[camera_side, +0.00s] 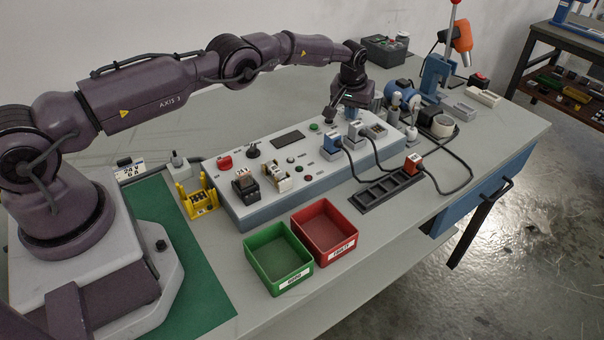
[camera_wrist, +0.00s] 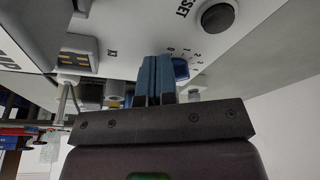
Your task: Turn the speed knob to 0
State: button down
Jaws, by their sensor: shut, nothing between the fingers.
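In the wrist view a blue knob (camera_wrist: 181,69) sits on the pale panel, beside a printed scale with small numbers that include 0, 1, 2 and 3. My gripper (camera_wrist: 154,80) is shut, its two blue fingers together and empty. The fingers are just left of the knob in that view and cover part of its surroundings; I cannot tell whether they touch it. The knob's pointer is not clear. In the side view my gripper (camera_side: 377,106) is low over the far right part of the control panel (camera_side: 330,180), and the knob cannot be made out there.
A dark round button (camera_wrist: 217,17) marked RESET is near the knob. Blue and grey plugs (camera_side: 333,143) with black cables stand on the panel in front of my gripper. A green bin (camera_side: 278,259) and a red bin (camera_side: 325,232) stand at the table's front.

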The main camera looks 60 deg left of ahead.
jog(key=shift+s+d, duration=0.2)
jog(key=shift+r, duration=3)
jog(key=shift+s+a+f, duration=0.25)
jog(key=shift+a+f, duration=0.15)
jog(key=shift+f, duration=0.65)
jog(key=shift+s+a+f, duration=0.2)
jog(key=shift+a+f, duration=0.25)
jog(key=shift+f, duration=0.55)
jog(key=shift+s+a+f, duration=0.25)
jog(key=shift+a+f, duration=0.15)
jog(key=shift+f, duration=0.65)
